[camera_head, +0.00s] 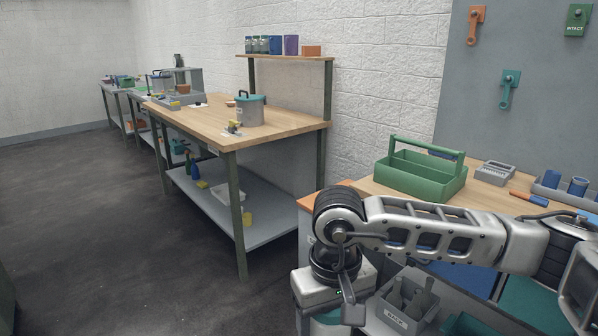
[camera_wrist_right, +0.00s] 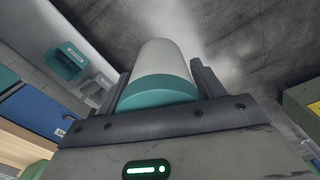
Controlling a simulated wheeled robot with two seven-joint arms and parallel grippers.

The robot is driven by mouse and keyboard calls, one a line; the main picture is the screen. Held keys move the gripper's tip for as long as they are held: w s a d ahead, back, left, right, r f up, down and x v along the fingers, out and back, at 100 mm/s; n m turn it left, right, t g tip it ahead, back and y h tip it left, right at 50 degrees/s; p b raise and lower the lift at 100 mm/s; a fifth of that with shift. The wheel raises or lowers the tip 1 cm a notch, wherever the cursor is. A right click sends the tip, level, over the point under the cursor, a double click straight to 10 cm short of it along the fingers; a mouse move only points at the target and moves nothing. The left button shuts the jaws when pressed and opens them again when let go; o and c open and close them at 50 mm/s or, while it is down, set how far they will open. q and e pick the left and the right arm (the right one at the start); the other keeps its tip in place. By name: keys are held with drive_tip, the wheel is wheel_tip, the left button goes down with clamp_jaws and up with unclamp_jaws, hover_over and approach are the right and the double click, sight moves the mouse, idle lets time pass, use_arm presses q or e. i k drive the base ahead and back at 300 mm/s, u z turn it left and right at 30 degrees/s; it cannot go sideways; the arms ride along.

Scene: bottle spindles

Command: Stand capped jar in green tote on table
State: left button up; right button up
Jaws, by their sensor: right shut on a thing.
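My right gripper (camera_head: 335,308) hangs low in front of the table, at the bottom middle of the head view. In the right wrist view my right gripper (camera_wrist_right: 160,88) is shut on a jar (camera_wrist_right: 161,62) with a white body and a teal cap (camera_wrist_right: 158,90). The cap end is nearest the wrist. In the head view only a small part of the jar (camera_head: 327,319) shows below the gripper. The green tote (camera_head: 420,187), with a bar handle and an open top, stands on the wooden table beyond my arm. Its floor is mostly hidden. My left gripper is out of view.
Beside the tote are a grey rack (camera_head: 495,172), an orange-handled tool (camera_head: 529,198) and a tray with blue cylinders (camera_head: 577,187). A grey bin (camera_head: 402,308) is below, right of the gripper. Another workbench (camera_head: 215,122) stands at left; the floor between is clear.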

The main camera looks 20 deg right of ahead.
sight(412, 188)
drive_tip(key=u, duration=0.3)
drive_tip(key=i, duration=1.6)
drive_tip(key=z, duration=1.35)
drive_tip(key=i, duration=0.8)
drive_tip(key=z, duration=0.85)
